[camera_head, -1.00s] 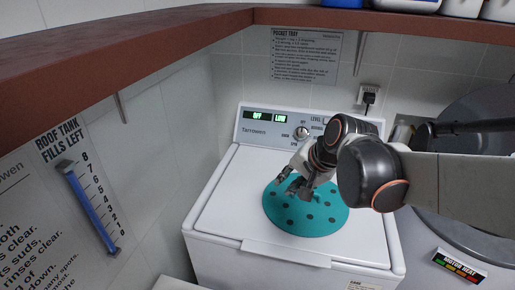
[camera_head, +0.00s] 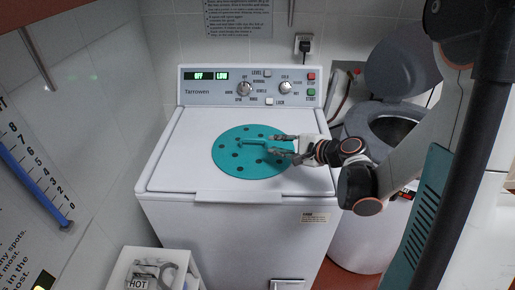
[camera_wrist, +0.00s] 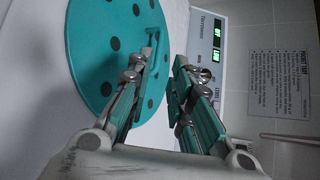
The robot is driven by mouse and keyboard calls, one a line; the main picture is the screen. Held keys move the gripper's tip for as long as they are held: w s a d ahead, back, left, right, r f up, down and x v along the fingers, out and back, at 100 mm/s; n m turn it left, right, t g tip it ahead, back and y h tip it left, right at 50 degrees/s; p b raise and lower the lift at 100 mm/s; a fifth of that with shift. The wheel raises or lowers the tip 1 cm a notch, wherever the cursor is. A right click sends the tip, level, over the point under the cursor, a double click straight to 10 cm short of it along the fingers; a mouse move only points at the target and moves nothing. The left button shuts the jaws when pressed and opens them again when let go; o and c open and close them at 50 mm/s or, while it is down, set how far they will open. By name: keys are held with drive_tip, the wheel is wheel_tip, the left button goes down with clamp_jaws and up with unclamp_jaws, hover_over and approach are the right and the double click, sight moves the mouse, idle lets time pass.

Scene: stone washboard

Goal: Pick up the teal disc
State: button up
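The teal disc (camera_head: 228,157) lies on the white lid of the washing machine. It is round with several dark spots and has a raised teal bar handle (camera_head: 253,141) near its middle. My gripper (camera_head: 276,145) reaches in from the right, over the right part of the disc, with its fingertips close to the handle's right end. In the wrist view the disc (camera_wrist: 92,45) fills the upper left. My gripper (camera_wrist: 166,62) is open there, its two fingers apart with nothing visible between them. One finger partly covers the disc and the handle; I cannot tell whether it touches.
The washing machine (camera_head: 180,215) has a control panel (camera_head: 205,92) with knobs behind its lid. A grey drum with a raised lid (camera_head: 395,75) stands to the right. A white box (camera_head: 127,265) marked HOT is at the front left. The lid around the disc is clear.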

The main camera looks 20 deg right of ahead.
drive_tip(key=b, duration=0.2)
approach(251, 140)
drive_tip(key=x, duration=0.4)
drive_tip(key=shift+a, duration=0.2)
drive_tip(key=b+x, duration=0.2)
drive_tip(key=x, duration=0.2)
drive_tip(key=shift+w+d+f, duration=0.1)
drive_tip(key=shift+w+f, duration=0.15)
drive_tip(key=shift+w, duration=0.3)
drive_tip(key=shift+c, duration=0.6)
clamp_jaws()
